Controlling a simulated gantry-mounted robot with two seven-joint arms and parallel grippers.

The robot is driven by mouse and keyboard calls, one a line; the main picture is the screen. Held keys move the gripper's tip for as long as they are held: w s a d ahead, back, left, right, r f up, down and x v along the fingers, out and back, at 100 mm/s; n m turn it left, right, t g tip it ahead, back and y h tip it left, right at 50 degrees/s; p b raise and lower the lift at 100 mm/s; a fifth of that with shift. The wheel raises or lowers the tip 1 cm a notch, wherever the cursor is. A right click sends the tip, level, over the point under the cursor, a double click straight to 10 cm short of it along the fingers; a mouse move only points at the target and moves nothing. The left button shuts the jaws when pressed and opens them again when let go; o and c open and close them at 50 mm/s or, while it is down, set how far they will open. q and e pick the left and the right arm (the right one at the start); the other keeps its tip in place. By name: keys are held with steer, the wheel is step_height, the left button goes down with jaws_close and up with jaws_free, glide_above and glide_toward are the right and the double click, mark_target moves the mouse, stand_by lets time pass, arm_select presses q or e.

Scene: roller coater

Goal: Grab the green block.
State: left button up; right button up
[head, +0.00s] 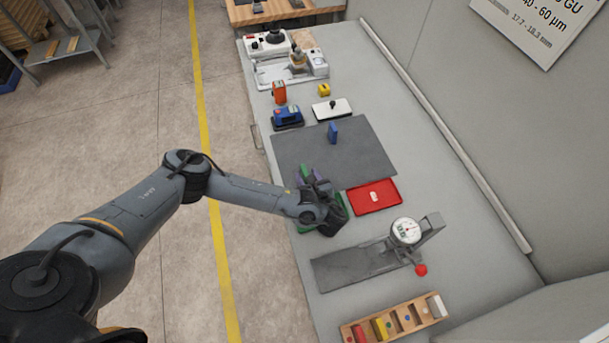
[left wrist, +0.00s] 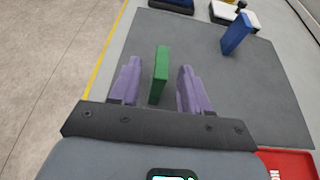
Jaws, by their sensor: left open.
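The green block (left wrist: 160,75) stands upright on the dark grey mat (left wrist: 215,110) in the left wrist view. My left gripper (left wrist: 155,85) is open, with its two purple fingers on either side of the block and a gap to each. In the head view my left gripper (head: 311,178) is over the near left part of the mat (head: 365,150). There the green block (head: 304,171) is mostly hidden by the fingers. A blue block (head: 333,133) stands upright farther back on the mat, apart from the gripper. My right gripper is not in view.
A green tray (head: 341,203) is partly hidden under my wrist. A dial gauge stand (head: 404,232) and a wooden block rack (head: 350,326) stand nearer. Several devices are at the back.

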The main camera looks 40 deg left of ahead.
mark_target(304, 170)
arm_select(q)
steer(key=shift+x, duration=1.7)
steer(key=shift+c, duration=0.3)
jaws_close()
